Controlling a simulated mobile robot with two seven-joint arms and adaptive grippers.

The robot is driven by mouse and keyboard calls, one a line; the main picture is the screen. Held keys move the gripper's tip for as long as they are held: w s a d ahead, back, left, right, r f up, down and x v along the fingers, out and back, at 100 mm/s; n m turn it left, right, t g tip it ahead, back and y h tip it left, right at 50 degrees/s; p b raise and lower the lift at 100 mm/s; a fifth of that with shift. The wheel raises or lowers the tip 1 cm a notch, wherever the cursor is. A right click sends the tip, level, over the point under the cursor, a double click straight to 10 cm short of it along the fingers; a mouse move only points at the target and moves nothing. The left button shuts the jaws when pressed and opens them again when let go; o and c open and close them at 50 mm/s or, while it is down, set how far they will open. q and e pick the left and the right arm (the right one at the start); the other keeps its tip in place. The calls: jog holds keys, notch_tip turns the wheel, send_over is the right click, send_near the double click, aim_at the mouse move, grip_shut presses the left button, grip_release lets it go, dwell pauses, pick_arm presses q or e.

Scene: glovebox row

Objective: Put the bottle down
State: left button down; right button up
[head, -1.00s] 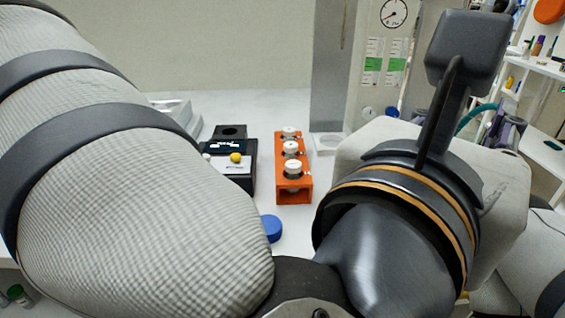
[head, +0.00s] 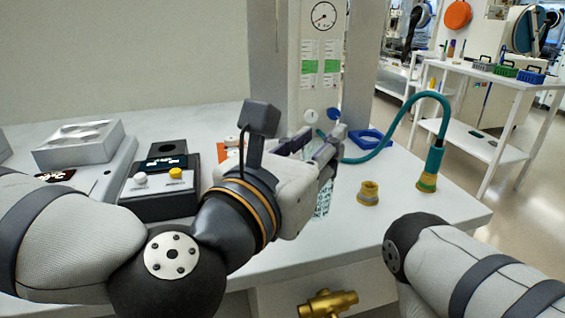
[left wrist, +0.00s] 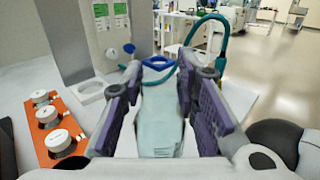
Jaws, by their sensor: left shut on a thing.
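My left gripper (head: 330,150) reaches out over the white bench from the left. In the left wrist view its purple-padded fingers (left wrist: 160,95) are shut on the bottle (left wrist: 160,125), a pale, translucent body between them. In the head view only a clear, greenish lower part of the bottle (head: 323,202) shows below the fingers. I cannot tell whether its base touches the bench. A blue square holder (head: 369,142) stands on the bench beyond the gripper and also shows in the left wrist view (left wrist: 158,63). My right gripper is out of view.
An orange rack (left wrist: 52,152) with white-capped vials stands left of the gripper. A black device (head: 165,200) with a yellow knob is nearer left. A teal hose (head: 402,108) arches over the right bench, near a brass fitting (head: 368,193). A grey post (head: 268,70) stands behind.

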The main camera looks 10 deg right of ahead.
pick_arm(q)
jog(key=f, duration=0.2)
jog(key=w+f, duration=0.1)
jog(key=shift+a+f+b, duration=0.15)
jog(key=shift+f+b, duration=0.2)
jog(key=shift+f, duration=0.2)
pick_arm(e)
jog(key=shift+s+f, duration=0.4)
pick_arm(q)
jog(key=shift+f, duration=0.15)
jog(key=c, duration=1.2)
grip_release()
jog(key=shift+c, duration=0.2)
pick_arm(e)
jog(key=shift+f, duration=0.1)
